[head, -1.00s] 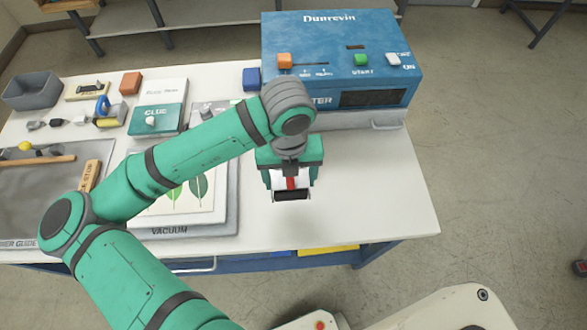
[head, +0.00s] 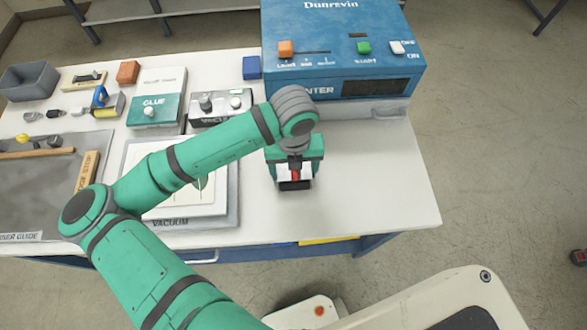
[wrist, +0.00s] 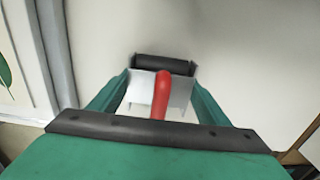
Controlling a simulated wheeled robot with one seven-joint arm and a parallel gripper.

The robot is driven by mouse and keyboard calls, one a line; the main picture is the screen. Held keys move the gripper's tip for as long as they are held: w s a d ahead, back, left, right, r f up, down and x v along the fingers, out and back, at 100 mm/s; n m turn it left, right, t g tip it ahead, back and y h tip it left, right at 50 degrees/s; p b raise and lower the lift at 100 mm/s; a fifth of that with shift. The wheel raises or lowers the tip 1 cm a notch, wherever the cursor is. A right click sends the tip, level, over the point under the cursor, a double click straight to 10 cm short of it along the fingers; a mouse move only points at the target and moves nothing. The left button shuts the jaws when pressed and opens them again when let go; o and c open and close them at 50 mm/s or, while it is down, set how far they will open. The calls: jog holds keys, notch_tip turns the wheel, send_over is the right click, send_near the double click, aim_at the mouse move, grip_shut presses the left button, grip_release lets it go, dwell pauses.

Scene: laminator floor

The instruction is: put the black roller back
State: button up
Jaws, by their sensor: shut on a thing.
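The black roller (head: 295,185) has a dark cylinder, a pale metal frame and a red handle. My gripper (head: 294,170) is shut on it, over the white tabletop to the right of the vacuum plate. In the wrist view the roller's black cylinder (wrist: 164,65) lies at the far end, and its red handle (wrist: 161,95) runs back between my gripper's two green fingers (wrist: 160,97). I cannot tell whether the roller touches the table.
A blue machine (head: 340,55) stands at the back right of the table. The vacuum plate (head: 190,222) is left of my gripper. Glue box (head: 155,112), blue block (head: 251,67), orange block (head: 128,72) and grey bin (head: 28,82) stand further left. The tabletop right of the roller (head: 375,190) is clear.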

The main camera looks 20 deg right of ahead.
jog(key=shift+f, duration=0.2)
jog(key=shift+s+a+f, duration=0.1)
jog(key=shift+f, duration=0.35)
jog(key=shift+c, duration=1.4)
jog(key=o, duration=1.3)
notch_tip(320, 180, up, 13)
jog(key=shift+r, duration=0.2)
